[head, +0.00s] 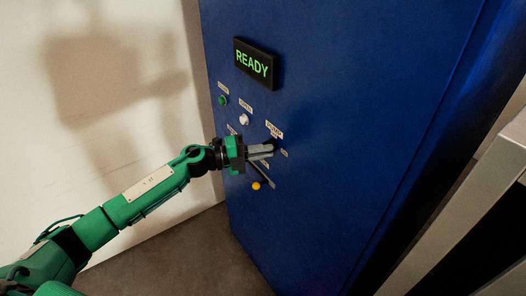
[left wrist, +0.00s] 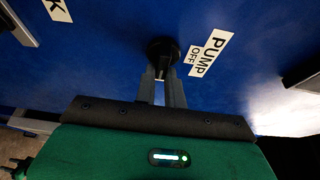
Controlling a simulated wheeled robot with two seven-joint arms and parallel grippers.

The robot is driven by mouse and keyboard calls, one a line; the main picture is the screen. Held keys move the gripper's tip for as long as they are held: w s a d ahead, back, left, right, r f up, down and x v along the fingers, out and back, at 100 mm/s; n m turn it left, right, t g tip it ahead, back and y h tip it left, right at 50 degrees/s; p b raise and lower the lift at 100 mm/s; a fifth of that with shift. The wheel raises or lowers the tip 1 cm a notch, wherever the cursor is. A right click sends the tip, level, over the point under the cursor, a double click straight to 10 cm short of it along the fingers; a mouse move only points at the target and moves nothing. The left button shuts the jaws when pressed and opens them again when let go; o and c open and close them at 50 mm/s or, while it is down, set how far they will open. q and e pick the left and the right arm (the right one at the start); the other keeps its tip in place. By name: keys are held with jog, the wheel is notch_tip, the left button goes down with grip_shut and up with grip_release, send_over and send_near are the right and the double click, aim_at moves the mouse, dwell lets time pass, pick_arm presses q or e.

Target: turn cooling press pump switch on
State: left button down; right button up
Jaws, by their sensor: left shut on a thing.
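The pump switch is a round black knob with a raised grip (left wrist: 162,52) on a blue panel (left wrist: 110,85) in the left wrist view. A white label reading PUMP and OFF (left wrist: 208,54) is beside it. My left gripper (left wrist: 161,75) has its two grey fingers shut on the knob's grip, one on either side. In the head view my left gripper (head: 270,151) reaches the blue cabinet front from the left and partly hides the switch. My right gripper is not in view.
On the cabinet are a READY display (head: 256,63), a green lamp (head: 223,100), a white knob (head: 243,119) and a yellow knob (head: 256,186). A dark bar stands out below my gripper. A grey metal frame (head: 470,195) is at the right.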

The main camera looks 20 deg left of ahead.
pick_arm(q)
jog(key=shift+f, duration=0.1)
jog(key=c, duration=1.5)
grip_release()
jog(key=shift+b+v, duration=2.5)
jog(key=shift+v, duration=4.45)
